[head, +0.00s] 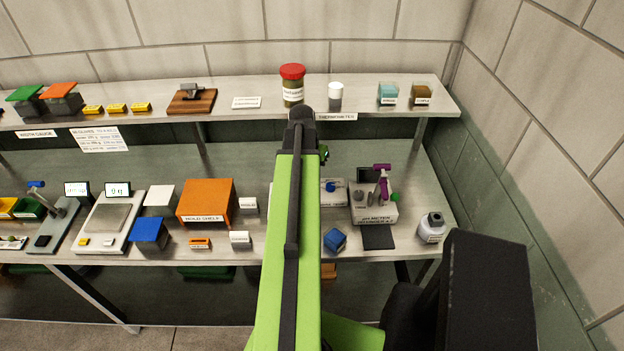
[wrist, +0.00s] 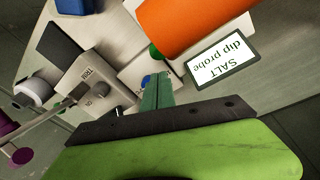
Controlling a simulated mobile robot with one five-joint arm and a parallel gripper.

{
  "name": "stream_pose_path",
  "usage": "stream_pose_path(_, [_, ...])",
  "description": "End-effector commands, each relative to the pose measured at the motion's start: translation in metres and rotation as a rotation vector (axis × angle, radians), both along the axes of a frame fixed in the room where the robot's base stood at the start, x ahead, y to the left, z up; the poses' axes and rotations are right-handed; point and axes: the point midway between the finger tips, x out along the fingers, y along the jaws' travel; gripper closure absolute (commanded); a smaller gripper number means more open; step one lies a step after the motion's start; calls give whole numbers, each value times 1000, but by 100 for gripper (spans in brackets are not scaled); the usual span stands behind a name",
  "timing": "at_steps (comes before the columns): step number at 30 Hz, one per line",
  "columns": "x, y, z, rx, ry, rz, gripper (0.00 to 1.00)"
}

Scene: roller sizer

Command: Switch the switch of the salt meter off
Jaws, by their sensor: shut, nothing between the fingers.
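The salt meter shows in the wrist view with a lit screen reading "SALT dip probe" (wrist: 222,62). A small blue knob (wrist: 147,80) is on its pale body, close beside my gripper's tips. My gripper (wrist: 157,95) is shut and empty, its green fingers over the meter body; I cannot tell whether they touch it. The switch is not clearly seen.
The pH meter (head: 375,214) with a purple probe holder (head: 383,178) stands right of the salt meter. An orange cylinder (wrist: 185,25) is near the salt screen. An orange stand (head: 206,200) is to the left.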

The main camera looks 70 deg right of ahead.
Motion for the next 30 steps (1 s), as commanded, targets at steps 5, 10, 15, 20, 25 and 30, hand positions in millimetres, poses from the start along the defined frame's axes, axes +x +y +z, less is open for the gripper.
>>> stream_pose_path(5, [1,-13,30,0,0,0,100])
stream_pose_path(10, [6,-7,69,0,0,1,100])
stream_pose_path(15, [10,-4,95,0,0,1,100])
stream_pose_path(20, [12,-2,97,0,0,2,100])
stream_pose_path(25, [12,-2,95,0,0,2,100])
stream_pose_path(30, [6,-6,93,0,0,-9,100])
